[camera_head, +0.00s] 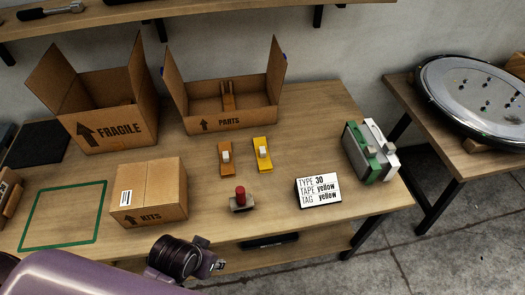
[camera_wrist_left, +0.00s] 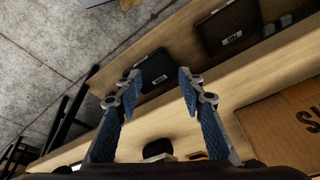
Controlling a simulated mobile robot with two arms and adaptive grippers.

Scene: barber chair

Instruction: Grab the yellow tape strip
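The yellow tape strip (camera_head: 262,155) lies on the table in the head view, with a pale block on it. A similar orange strip (camera_head: 225,158) lies just to its left, also with a pale block. My left gripper (camera_wrist_left: 158,76) is open and empty in the left wrist view, its two blue fingers apart. In the head view my left wrist shows at the table's front edge, in front of the kits box and well short of the yellow strip; its fingers are not clear there. I cannot make out the yellow strip in the wrist view. My right gripper is not in view.
A red button (camera_head: 240,198) and a sign (camera_head: 318,190) reading tape yellow stand in front of the strips. The PARTS box (camera_head: 232,122) is behind them, the FRAGILE box (camera_head: 115,130) back left, the KITS box (camera_head: 149,192) left. Green and white devices (camera_head: 370,152) stand right.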

